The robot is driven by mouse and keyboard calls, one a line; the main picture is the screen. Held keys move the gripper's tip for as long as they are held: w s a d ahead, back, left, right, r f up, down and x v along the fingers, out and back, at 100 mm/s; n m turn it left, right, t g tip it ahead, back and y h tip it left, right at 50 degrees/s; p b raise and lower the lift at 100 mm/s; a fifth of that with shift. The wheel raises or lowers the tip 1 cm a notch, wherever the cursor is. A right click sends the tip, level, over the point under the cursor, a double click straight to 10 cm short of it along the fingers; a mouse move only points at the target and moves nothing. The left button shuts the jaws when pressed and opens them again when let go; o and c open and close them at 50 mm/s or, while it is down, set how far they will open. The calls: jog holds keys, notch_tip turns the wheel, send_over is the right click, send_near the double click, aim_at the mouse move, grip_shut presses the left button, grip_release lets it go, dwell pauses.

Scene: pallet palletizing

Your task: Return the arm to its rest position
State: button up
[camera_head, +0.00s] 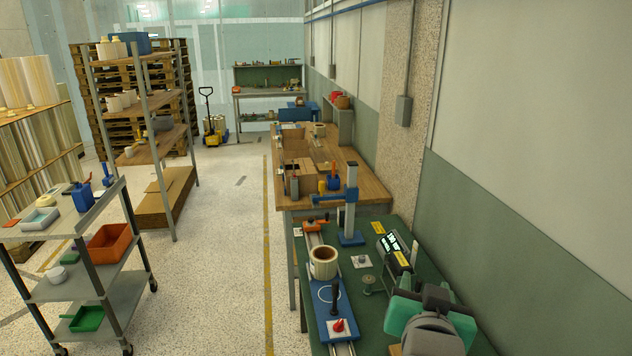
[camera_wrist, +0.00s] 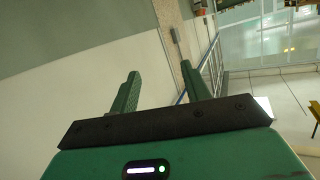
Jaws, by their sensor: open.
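My gripper (camera_wrist: 160,82) shows in the wrist view with its two green fingers spread apart. Nothing is between them. Behind the fingers, the wrist view shows a pale wall and, at the upper right, a bright glazed area. In the head view, the green and grey end of my arm (camera_head: 425,322) is at the lower right, over or near the green workbench (camera_head: 379,311). Its fingertips are hard to make out there.
A cream ring-shaped part (camera_head: 323,263) and a blue stand (camera_head: 350,205) are on the green bench. A wooden bench (camera_head: 350,190) extends behind it. The wall (camera_head: 540,120) is close on the right. A grey cart (camera_head: 85,284) stands left; the floor (camera_head: 225,260) between is clear.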

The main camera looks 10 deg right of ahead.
jog(key=s+a+r+n+t+y, duration=0.35)
jog(key=s+a+r+t, duration=0.35)
jog(key=a+r, duration=0.5)
jog(key=s+a+r+n+t+y, duration=0.3)
jog(key=s+a+r+t+y, duration=0.1)
jog(key=s+a+r, duration=0.8)
notch_tip(320, 180, up, 18)
jog(key=w+a+p, duration=0.1)
jog(key=w+p, duration=0.1)
jog(key=p, duration=1.6)
jog(key=shift+a+f, duration=0.2)
jog(key=shift+f, duration=0.05)
